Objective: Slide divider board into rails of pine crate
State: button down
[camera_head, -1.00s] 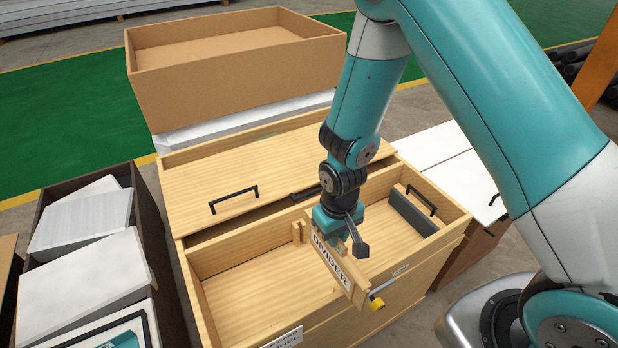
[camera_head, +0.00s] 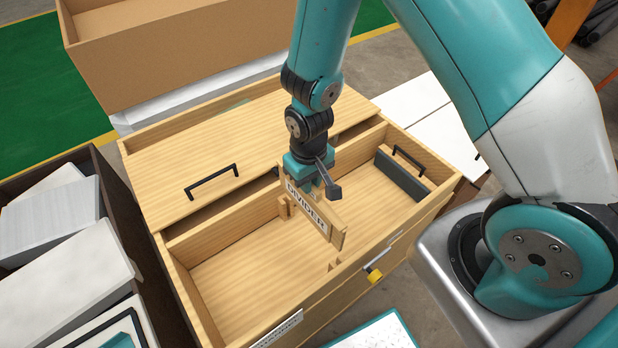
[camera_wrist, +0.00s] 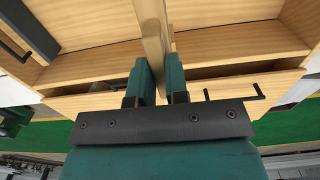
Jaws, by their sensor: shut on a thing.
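The pine crate (camera_head: 185,296) stands open in the head view, with a lid-like panel (camera_head: 215,150) over its back part. The wooden divider board (camera_head: 318,212), labelled DIVIDER, is held upright above the open front compartment. My gripper (camera_head: 316,186) is shut on its upper edge; the wrist view also shows the fingers (camera_wrist: 159,72) on both sides of the board (camera_wrist: 151,22). A back rail (camera_head: 283,207) shows just left of the board's far end. A front rail (camera_head: 334,265) shows below its near end. The board appears above the rails; its lower edge's exact height is unclear.
A grey block and black handle (camera_head: 403,176) lie at the compartment's right end. A dark bin (camera_head: 118,240) of white panels stands left, a cardboard box (camera_head: 160,60) behind. The compartment's left part is empty.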

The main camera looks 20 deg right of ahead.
aim_at(310, 197)
jog(key=shift+s, duration=0.1)
jog(key=shift+d+f+b, duration=0.1)
jog(key=shift+f+b, duration=0.55)
jog(key=shift+f, duration=0.25)
jog(key=shift+f+b, duration=1.5)
jog(key=shift+f, duration=0.55)
notch_tip(310, 197, down, 11)
jog(key=b, duration=0.7)
jog(key=shift+b, duration=0.4)
dwell(2.7)
jog(key=c, duration=1.1)
grip_release()
jog(key=shift+o, duration=0.2)
